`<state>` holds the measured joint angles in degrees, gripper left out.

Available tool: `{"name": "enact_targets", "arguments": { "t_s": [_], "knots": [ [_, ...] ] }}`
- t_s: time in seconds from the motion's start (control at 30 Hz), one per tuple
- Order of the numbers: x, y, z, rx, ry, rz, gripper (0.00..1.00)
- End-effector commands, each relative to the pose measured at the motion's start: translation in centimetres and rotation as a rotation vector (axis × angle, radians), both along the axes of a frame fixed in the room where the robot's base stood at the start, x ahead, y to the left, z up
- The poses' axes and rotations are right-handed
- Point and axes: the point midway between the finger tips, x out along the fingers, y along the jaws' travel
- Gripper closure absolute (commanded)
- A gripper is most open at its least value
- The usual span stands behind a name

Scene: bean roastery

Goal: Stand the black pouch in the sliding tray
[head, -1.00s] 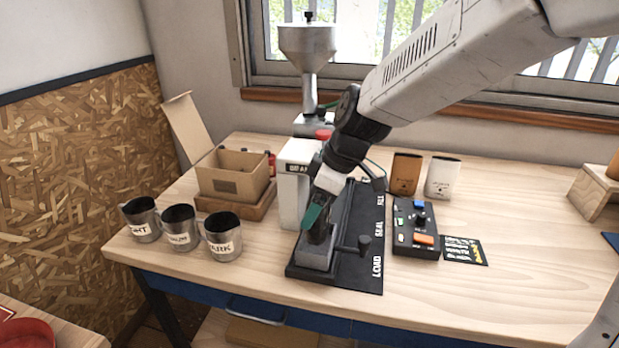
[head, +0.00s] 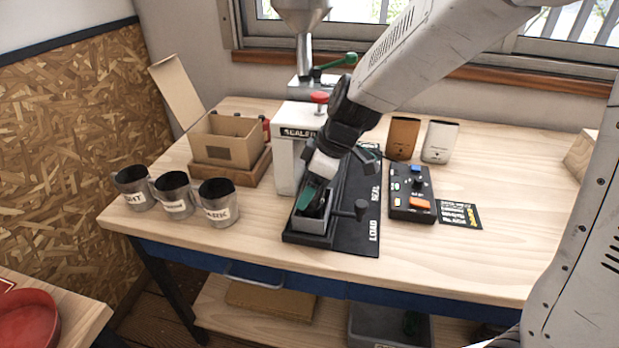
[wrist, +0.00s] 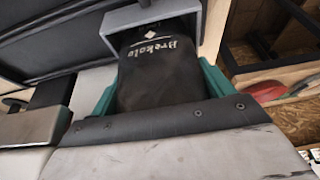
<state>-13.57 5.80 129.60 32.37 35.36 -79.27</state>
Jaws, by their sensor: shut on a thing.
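The black pouch (wrist: 160,72), with pale lettering, is held between the green fingers of my gripper (head: 311,197). In the wrist view its far end reaches inside the walls of the grey sliding tray (wrist: 150,14). In the head view the tray (head: 306,225) sits at the LOAD end of the black track (head: 359,228), and the fingertips are right at its opening. The pouch's lower end is hidden by the tray and fingers, so I cannot tell whether it rests on the tray floor.
The white sealer (head: 291,150) stands close behind the tray. Three labelled metal mugs (head: 177,194) stand left. Brown (head: 403,137) and white (head: 440,141) pouches stand behind.

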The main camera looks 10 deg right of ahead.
Motion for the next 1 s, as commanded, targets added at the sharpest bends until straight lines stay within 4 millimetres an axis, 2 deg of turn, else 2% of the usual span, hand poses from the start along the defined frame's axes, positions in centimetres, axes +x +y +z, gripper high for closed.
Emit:
{"name": "enact_targets", "arguments": {
  "t_s": [0.37, 0.4, 0.47, 0.83, 1.0],
  "knots": [
    [0.0, 0.0, 0.0, 0.000, 0.000, 0.000, 0.45],
    [0.0, 0.1, 0.0, 0.000, 0.000, 0.001, 0.17],
    [0.0, 0.1, 0.0, 0.000, 0.000, 0.001, 0.01],
    [0.0, 0.1, 0.0, 0.000, 0.000, 0.000, 0.00],
    [0.0, 0.1, 1.1, 0.002, -0.001, 0.001, 0.00]
  ]
}}
